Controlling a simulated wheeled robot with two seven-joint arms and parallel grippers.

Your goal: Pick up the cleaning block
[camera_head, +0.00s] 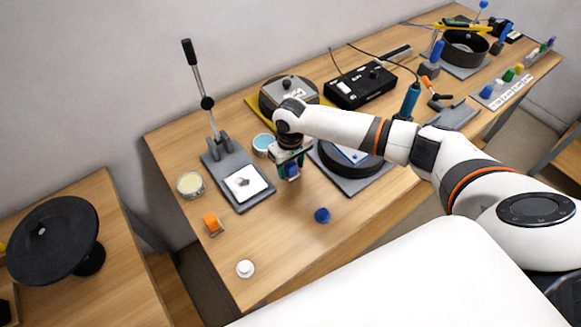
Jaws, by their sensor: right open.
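My right arm reaches in from the right, and its gripper (290,170) points down over the wooden table, between a grey lever stand (232,200) and a dark round dish (352,168). The gripper is open. A small blue patch shows at its fingertips; I cannot tell whether it is a block or part of the fingers. No thing is plainly marked as the cleaning block. My left gripper is not in view.

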